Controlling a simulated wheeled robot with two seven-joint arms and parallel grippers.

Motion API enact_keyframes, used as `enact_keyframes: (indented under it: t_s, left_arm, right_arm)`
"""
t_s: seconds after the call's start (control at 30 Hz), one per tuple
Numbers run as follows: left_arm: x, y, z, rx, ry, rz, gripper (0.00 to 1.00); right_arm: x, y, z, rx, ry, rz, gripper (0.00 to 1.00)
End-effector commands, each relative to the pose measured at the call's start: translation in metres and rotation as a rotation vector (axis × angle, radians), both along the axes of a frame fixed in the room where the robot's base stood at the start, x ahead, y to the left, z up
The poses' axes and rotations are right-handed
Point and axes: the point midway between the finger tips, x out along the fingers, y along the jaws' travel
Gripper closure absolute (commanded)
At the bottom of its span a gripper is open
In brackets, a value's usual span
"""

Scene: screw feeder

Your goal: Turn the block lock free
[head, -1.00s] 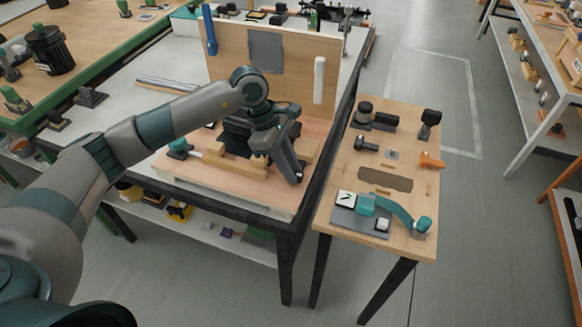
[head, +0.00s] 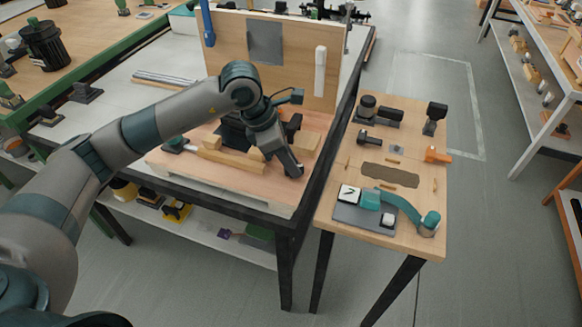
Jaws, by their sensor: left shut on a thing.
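A wooden fixture board (head: 235,187) lies on the white workbench. It carries a long wooden bar (head: 232,160), and a wooden block (head: 307,142) stands at its right end. A teal-ended handle (head: 174,144) shows at its left end. My left gripper (head: 284,163) reaches down over the right part of the board, beside the wooden block. It is shut on what appears to be the block lock, which the hand and fingers largely hide. I cannot tell the lock's angle. My right gripper is not in view.
An upright wooden panel (head: 290,50) with a grey plate and white handle stands behind the fixture. A small wooden side table (head: 340,180) on the right holds several tools, a teal curved part (head: 402,207) and a dark tray (head: 352,217).

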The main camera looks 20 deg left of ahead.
Motion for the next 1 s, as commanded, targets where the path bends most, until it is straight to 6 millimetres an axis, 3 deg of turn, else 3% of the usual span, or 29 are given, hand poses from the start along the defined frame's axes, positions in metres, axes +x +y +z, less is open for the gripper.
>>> enact_keyframes:
  t_s: [0.2, 0.53, 0.7, 1.0]
  left_arm:
    - [-0.001, -0.002, -0.004, 0.001, -0.005, 0.199, 1.00]
    - [-0.002, -0.003, -0.003, 0.000, -0.004, 0.506, 1.00]
    - [-0.003, -0.005, -0.002, -0.001, -0.004, 0.656, 1.00]
    - [-0.003, -0.006, -0.002, -0.001, -0.002, 0.896, 1.00]
  right_arm:
    - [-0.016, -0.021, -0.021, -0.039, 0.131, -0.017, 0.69]
    - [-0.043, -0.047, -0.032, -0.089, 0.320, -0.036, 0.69]
    - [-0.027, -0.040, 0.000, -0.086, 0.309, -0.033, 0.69]
    - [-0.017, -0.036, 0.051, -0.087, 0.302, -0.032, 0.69]
